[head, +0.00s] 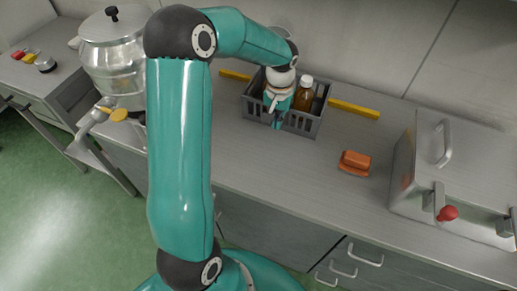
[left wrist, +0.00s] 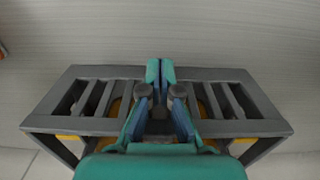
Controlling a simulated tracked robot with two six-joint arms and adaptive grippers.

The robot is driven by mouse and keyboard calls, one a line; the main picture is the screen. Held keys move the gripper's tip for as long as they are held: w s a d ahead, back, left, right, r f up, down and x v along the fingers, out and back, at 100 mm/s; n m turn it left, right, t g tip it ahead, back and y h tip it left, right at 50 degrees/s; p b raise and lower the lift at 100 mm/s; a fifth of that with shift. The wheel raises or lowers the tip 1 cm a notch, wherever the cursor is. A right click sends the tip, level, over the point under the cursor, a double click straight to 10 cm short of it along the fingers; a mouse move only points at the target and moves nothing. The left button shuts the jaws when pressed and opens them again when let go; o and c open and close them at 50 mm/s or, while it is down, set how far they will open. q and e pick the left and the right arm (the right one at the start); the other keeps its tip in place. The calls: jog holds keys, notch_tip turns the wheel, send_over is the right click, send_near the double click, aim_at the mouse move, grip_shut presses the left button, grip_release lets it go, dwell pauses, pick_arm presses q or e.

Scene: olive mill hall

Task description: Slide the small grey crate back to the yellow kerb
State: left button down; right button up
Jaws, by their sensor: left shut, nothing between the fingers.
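The small grey crate (head: 318,118) stands on the steel counter, with a brown bottle (head: 304,95) with a white cap in it. The yellow kerb (head: 355,109) runs along the counter behind the crate and shows on both sides of it. I cannot tell whether the crate touches the kerb. My left gripper (head: 277,122) is shut and empty at the crate's front wall, its fingers pointing down. In the left wrist view its closed fingertips (left wrist: 160,70) overlap the crate's slatted wall (left wrist: 100,72), and yellow shows below. My right gripper is out of view.
An orange-brown block (head: 355,162) lies on the counter to the right of the crate. A steel box with a red knob (head: 447,213) stands at the far right. A large metal pot (head: 112,55) stands at the left. The counter in front of the crate is clear.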

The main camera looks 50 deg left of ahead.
pick_arm(q)
jog(key=shift+s+d+f, duration=0.1)
jog(key=shift+s+d, duration=0.15)
jog(key=shift+s, duration=0.05)
jog(key=shift+s+d+f+b, duration=0.1)
jog(key=shift+s+d+b, duration=0.3)
jog(key=shift+s+b, duration=0.15)
jog(key=shift+s+d+f+b, duration=0.1)
jog(key=shift+s+d+b, duration=0.3)
jog(key=shift+s, duration=0.25)
notch_tip(320, 180, up, 11)
jog(key=shift+f, duration=0.2)
